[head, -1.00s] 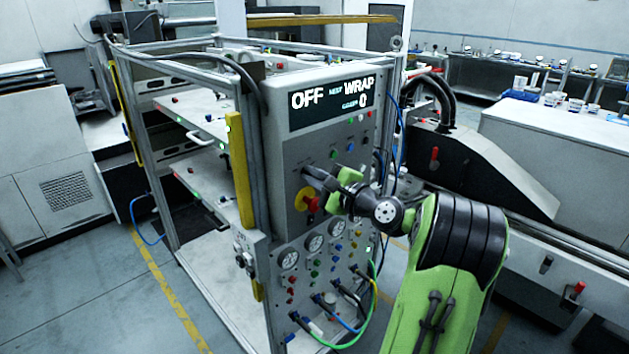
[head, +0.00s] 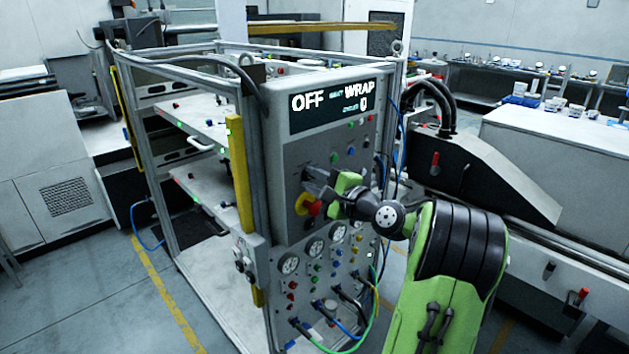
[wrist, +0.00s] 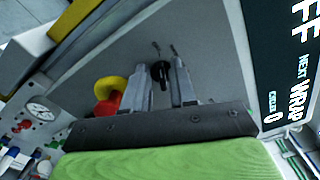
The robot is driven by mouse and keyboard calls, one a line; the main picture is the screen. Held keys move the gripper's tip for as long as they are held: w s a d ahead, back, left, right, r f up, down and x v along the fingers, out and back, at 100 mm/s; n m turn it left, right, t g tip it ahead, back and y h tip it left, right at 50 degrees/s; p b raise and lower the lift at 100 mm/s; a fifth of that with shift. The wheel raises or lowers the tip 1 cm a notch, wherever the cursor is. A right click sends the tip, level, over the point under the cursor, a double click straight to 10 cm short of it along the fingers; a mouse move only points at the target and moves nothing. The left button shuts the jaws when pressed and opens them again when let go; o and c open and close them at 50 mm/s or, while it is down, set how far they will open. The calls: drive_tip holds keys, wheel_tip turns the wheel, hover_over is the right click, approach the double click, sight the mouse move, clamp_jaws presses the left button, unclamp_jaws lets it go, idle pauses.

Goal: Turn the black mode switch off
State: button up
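The black mode switch (wrist: 161,73) is a small dark knob on the grey panel face, between my fingers in the wrist view. In the head view my gripper (head: 311,181) hides it. My gripper also shows in the wrist view (wrist: 159,66), with its two grey fingers apart, one on each side of the knob. The fingers look open, with slim gaps beside the knob; contact is hard to tell. The display (head: 333,104) above reads OFF, NEXT WRAP and a small counter at 0.
A red knob on a yellow disc (wrist: 112,84) sits close to my left finger. Gauges (head: 290,264) and cables lie lower on the panel. A yellow post (head: 239,172) stands at the panel's left, and a dark sloped machine (head: 480,175) to the right.

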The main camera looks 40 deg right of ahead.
drive_tip(key=shift+o, duration=0.4)
drive_tip(key=shift+s, duration=0.15)
drive_tip(key=s, duration=1.5)
drive_tip(key=shift+s+d+b, duration=0.2)
drive_tip(key=shift+s+b, duration=0.05)
drive_tip(key=shift+b, duration=0.2)
